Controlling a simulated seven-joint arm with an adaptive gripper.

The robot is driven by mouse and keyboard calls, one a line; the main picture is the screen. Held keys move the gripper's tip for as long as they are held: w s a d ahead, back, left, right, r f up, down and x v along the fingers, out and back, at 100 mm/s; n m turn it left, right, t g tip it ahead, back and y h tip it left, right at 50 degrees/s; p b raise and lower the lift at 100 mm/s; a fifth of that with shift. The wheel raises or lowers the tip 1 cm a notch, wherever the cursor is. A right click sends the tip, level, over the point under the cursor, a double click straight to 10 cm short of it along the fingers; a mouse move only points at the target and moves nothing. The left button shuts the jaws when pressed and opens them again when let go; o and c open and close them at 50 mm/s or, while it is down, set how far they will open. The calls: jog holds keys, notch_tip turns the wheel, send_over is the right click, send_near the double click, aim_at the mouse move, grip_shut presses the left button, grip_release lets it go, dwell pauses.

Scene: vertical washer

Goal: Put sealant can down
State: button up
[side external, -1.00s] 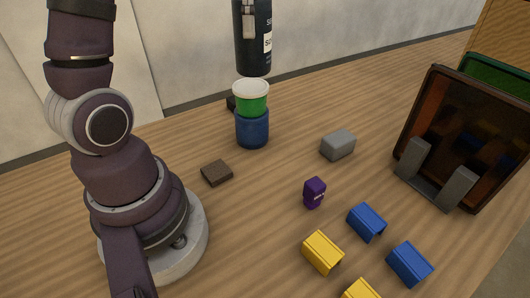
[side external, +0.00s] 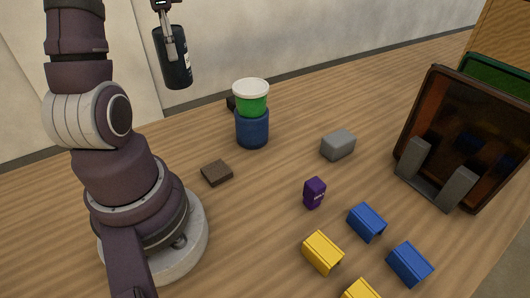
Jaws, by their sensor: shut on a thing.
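A dark sealant can (side external: 175,60) with a white label on its right side hangs in the air at the upper middle-left of the side view. It tilts slightly. My gripper (side external: 170,42) is shut on the can, with a grey finger against its near side. The top of the gripper is cut off by the frame edge. The can is left of and above the green cup with a white lid (side external: 252,97), and it is clear of the table (side external: 265,215).
The green cup sits in a blue holder (side external: 252,130). A dark brown block (side external: 216,173), a grey block (side external: 338,145), a purple item (side external: 314,193), blue brackets (side external: 367,222) and yellow brackets (side external: 322,253) lie about. Dark panels (side external: 468,135) stand in a rack at right.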

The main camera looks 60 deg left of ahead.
notch_tip(320, 180, down, 14)
jog(key=shift+r, duration=0.2)
jog(key=shift+f, duration=0.1)
jog(key=o, duration=1.2)
jog(key=shift+o, duration=0.2)
jog(key=r, duration=1.2)
jog(key=shift+w+d+r, duration=0.25)
jog(key=shift+w+d, duration=0.05)
jog(key=w+d+r+n+t, duration=0.1)
jog(key=d+t, duration=0.4)
jog(key=d, duration=1.8)
jog(key=shift+w+d+r+n+t, duration=0.2)
jog(key=shift+w+r+n+t, duration=0.15)
jog(key=shift+r, duration=0.35)
